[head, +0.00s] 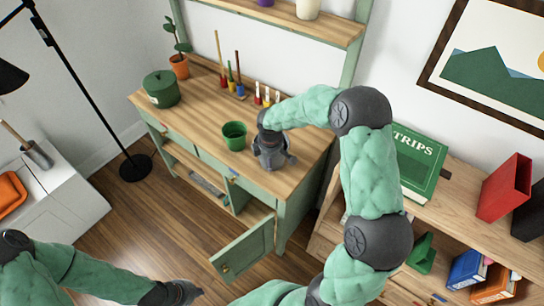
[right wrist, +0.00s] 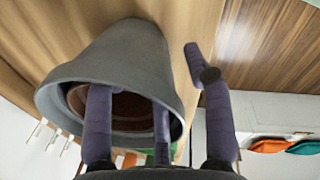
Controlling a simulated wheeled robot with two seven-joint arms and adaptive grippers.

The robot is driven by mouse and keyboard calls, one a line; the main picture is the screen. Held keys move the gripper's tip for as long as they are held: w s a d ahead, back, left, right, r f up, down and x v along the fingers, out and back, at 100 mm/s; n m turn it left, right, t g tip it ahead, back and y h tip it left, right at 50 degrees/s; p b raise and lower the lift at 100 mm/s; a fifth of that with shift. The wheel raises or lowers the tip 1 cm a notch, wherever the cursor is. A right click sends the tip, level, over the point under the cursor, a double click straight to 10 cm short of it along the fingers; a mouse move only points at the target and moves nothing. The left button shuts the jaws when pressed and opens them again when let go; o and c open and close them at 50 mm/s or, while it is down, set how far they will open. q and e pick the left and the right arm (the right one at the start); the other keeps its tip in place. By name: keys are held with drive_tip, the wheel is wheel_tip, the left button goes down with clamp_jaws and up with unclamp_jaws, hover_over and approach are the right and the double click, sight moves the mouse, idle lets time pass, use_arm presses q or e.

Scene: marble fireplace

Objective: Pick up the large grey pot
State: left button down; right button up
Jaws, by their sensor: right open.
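The large grey pot (right wrist: 125,50) fills the left half of the right wrist view, its wide rim facing the camera and something reddish-brown inside. My right gripper (right wrist: 160,95) is open at the pot's rim. Two purple-grey fingers overlap the mouth and one finger is outside the wall on the right. I cannot tell if any finger touches the pot. In the head view, my right gripper (head: 272,145) is over the front right part of the wooden desk (head: 200,112), and grey pot and gripper blend together. My left gripper (head: 180,292) is low at the bottom edge, away from the desk; its fingers are unclear.
A small green pot (head: 234,136) stands just left of my right gripper. A lidded dark green pot (head: 161,89), a potted plant (head: 180,66) and several upright tools (head: 239,75) are further back. A green cabinet door (head: 245,250) hangs open below. A bookshelf (head: 455,200) stands right.

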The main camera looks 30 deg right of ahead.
drive_tip(key=shift+s+f, duration=0.25)
drive_tip(key=shift+f, duration=0.6)
drive_tip(key=shift+s+a+r, duration=0.1)
drive_tip(key=shift+r, duration=0.05)
clamp_jaws()
drive_tip(key=shift+r, duration=0.1)
drive_tip(key=shift+r, duration=0.2)
drive_tip(key=shift+w+r, duration=0.2)
wheel_tip(320, 180, up, 3)
drive_tip(key=shift+w+f+p, duration=0.1)
drive_tip(key=shift+p, duration=0.8)
drive_tip(key=s+a+r+p, duration=0.3)
drive_tip(key=s+a+r, duration=0.4)
drive_tip(key=a+r, duration=0.2)
drive_tip(key=shift+s+a+r, duration=0.35)
drive_tip(key=shift+s+a, duration=0.05)
drive_tip(key=shift+a, duration=0.8)
